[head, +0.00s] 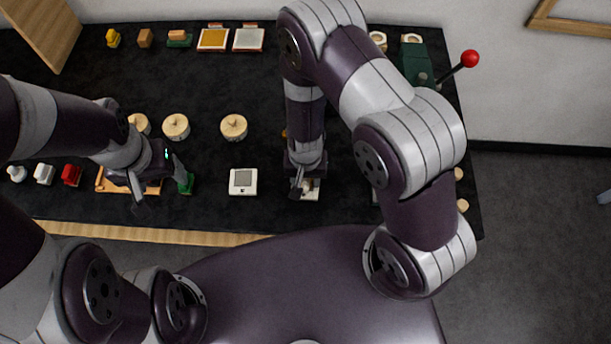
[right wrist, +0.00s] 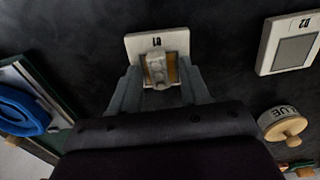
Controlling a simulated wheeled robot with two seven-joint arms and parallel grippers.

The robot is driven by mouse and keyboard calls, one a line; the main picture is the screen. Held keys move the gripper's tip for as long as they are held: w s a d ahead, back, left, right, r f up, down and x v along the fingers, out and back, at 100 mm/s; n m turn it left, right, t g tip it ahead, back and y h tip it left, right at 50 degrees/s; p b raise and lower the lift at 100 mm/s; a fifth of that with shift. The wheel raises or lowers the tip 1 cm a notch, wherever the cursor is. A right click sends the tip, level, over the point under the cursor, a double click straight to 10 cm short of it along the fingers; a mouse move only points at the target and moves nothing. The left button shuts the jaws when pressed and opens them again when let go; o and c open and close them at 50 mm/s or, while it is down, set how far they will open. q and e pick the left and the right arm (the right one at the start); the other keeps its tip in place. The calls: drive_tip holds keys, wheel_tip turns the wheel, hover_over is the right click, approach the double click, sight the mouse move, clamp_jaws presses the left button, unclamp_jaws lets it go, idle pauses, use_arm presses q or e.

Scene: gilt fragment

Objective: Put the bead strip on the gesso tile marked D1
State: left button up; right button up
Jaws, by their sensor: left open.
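The gesso tile marked D1 (right wrist: 136,44) is a pale square tile with its mark upside down in the right wrist view. The same tile (head: 312,195) is partly hidden under my right gripper in the head view. The bead strip (right wrist: 157,70), a short whitish lumpy piece, lies over the tile's tan middle. My right gripper (right wrist: 160,72) is open, with one finger on each side of the strip and gaps between; it also shows in the head view (head: 304,187). My left gripper (head: 160,184) is open and empty beside a small green object (head: 186,184).
The tile marked D2 (right wrist: 284,65) is to the right in the right wrist view. A round lidded pot (right wrist: 283,122) and a blue coil (right wrist: 20,110) are near its lower corners. Several round pots (head: 234,127) stand mid-table. A wooden tray (head: 104,182) is by my left gripper.

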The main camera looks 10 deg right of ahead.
wheel_tip(320, 180, up, 12)
drive_tip(key=p, duration=0.9)
wheel_tip(320, 180, up, 10)
drive_tip(key=r+n, duration=0.1)
hover_over(306, 180)
drive_tip(key=w+d, duration=0.1)
drive_tip(key=d, duration=0.2)
drive_tip(key=s+d+r+n+t, duration=0.1)
drive_tip(key=s+d+r+n, duration=0.1)
drive_tip(key=s+d+r, duration=0.5)
wheel_tip(306, 180, down, 9)
drive_tip(key=w+a+b, duration=0.1)
drive_tip(key=w+b, duration=0.1)
drive_tip(key=b, duration=0.8)
drive_tip(key=shift+w+a, duration=0.15)
drive_tip(key=shift+a, duration=0.05)
